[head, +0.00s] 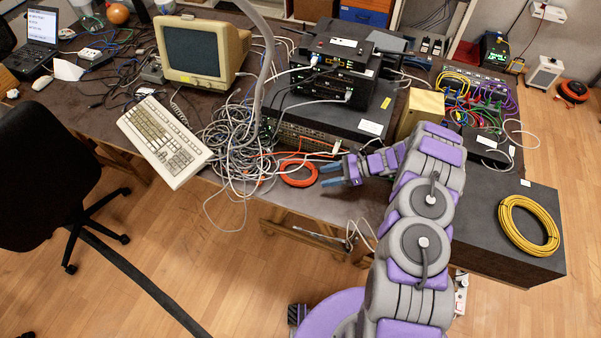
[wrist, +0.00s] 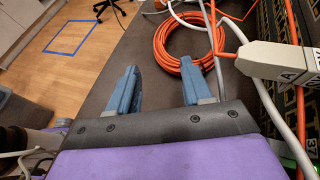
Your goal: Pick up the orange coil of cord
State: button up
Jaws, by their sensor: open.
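The orange coil of cord (head: 298,172) lies flat on the dark table near its front edge, in front of the stacked network gear. In the wrist view the coil (wrist: 161,42) lies beyond the fingertips, straight ahead and slightly right, with a grey cable crossing over its right part. My gripper (head: 325,175) is just right of the coil in the head view, with its blue fingers pointing left at it. In the wrist view my gripper (wrist: 160,78) is open, with nothing between its fingers. The right fingertip appears close to the coil's near edge; I cannot tell whether they touch.
A tangle of grey cables (head: 235,145) lies left of the coil. The stacked network gear (head: 335,75) stands behind it. A white cable connector (wrist: 280,65) hangs close on the right in the wrist view. A yellow cable coil (head: 528,226) lies on a dark surface at right.

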aim_at(300, 183)
jog(key=x, duration=0.5)
jog(key=shift+s+a+r, duration=0.1)
jog(key=shift+r, duration=0.3)
jog(key=shift+a+f+b, duration=0.2)
jog(key=shift+a+b, duration=0.1)
jog(key=shift+b, duration=0.05)
jog(key=shift+d, duration=1)
jog(key=shift+d+f, duration=0.1)
jog(key=shift+f, duration=0.1)
jog(key=x, duration=0.2)
jog(key=b+x, duration=0.1)
jog(key=x, duration=0.1)
jog(key=r+x, duration=0.1)
jog(key=x, duration=0.1)
jog(key=shift+a+f+b, duration=0.2)
jog(key=shift+a+b, duration=0.15)
jog(key=shift+a, duration=0.6)
jog(key=shift+d, duration=0.7)
jog(key=shift+c, duration=0.5)
jog(key=shift+d, duration=0.35)
jog(key=c, duration=0.3)
jog(key=shift+c, duration=0.7)
jog(key=shift+a, duration=0.4)
grip_shut()
